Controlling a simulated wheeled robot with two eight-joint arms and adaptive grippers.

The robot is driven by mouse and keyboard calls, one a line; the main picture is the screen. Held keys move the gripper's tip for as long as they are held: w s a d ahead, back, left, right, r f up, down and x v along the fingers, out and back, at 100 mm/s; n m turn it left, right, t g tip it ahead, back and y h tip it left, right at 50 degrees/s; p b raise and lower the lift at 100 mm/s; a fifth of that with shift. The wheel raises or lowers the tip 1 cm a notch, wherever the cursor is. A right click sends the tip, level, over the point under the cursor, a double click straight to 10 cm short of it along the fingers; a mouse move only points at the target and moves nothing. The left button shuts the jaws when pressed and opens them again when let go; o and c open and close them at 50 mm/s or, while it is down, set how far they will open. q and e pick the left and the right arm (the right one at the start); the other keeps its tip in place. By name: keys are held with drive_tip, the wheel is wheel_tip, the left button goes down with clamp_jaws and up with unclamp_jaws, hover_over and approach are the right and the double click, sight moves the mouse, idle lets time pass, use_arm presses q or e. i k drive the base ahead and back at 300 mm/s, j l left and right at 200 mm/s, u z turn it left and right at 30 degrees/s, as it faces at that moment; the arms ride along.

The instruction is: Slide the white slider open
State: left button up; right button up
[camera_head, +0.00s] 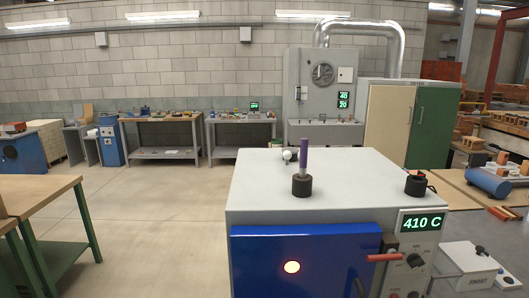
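A pale grey furnace (255,180) with a blue front door (330,258) stands close in front of me. On its top, toward the back, is a small white knob (288,155), partly beside a purple upright rod (303,158) in a black round base (302,186). The white knob is the only slider-like white part I can make out; its track and how far it is open are too small to tell. Neither of my grippers shows in the head view.
The furnace has a display reading 410 C (422,222), a red handle (384,257) and a black fitting (416,185) on its top right. A wooden bench (35,195) is at left. A white box (470,265) is low at right. The floor between bench and furnace is clear.

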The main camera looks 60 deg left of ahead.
sight(291, 150)
drive_tip(key=u, duration=1.8)
drive_tip(key=i+l, duration=0.1)
drive_tip(key=l, duration=0.2)
drive_tip(key=u, duration=0.05)
